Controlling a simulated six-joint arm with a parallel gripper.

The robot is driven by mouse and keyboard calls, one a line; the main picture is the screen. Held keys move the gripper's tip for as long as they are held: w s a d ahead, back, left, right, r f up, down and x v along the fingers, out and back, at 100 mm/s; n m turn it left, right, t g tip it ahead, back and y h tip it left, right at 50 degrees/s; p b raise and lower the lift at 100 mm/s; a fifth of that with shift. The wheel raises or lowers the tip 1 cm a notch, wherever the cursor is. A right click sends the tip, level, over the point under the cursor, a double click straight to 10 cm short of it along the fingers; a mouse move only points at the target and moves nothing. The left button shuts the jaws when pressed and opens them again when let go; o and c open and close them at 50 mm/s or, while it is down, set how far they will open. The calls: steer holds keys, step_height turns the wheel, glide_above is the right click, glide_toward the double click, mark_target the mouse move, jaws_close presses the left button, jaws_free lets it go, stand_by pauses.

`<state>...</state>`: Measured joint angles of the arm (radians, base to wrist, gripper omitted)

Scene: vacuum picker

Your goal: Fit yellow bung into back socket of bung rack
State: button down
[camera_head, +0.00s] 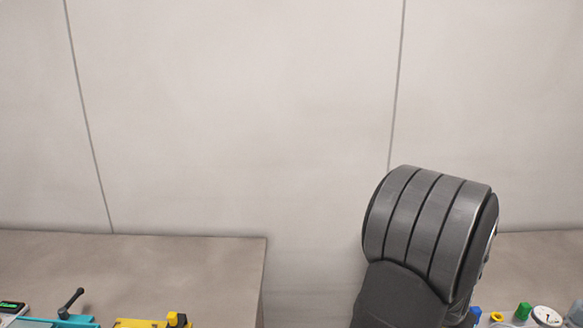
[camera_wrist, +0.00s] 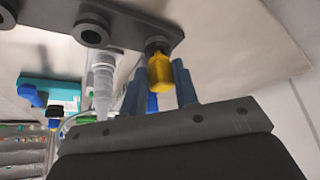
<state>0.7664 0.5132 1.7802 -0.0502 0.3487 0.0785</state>
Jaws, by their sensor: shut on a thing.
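The yellow bung (camera_wrist: 160,74) shows in the wrist view, between the blue fingers of my gripper (camera_wrist: 159,84). My gripper is shut on it. The bung's far end is close to a round dark socket (camera_wrist: 157,45) on the dark grey bung rack (camera_wrist: 124,32). I cannot tell whether the bung is touching, entering or only in line with that socket. Another socket (camera_wrist: 91,31) of the rack, to the left, looks empty. In the head view my gripper, the held bung and the rack are not visible.
In the wrist view a pale ribbed piece (camera_wrist: 103,85) and a teal fixture (camera_wrist: 50,92) stand left of the fingers. In the head view a yellow fixture (camera_head: 140,323) is low left; a green piece (camera_head: 523,311) and a white dial (camera_head: 547,316) are low right.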

steer(key=shift+f, duration=0.5)
steer(key=c, duration=1)
jaws_free()
steer(key=shift+c, duration=0.2)
steer(key=shift+r, duration=0.1)
steer(key=shift+v, duration=2.95)
steer(key=shift+x, duration=3.05)
steer(key=shift+r, duration=0.1)
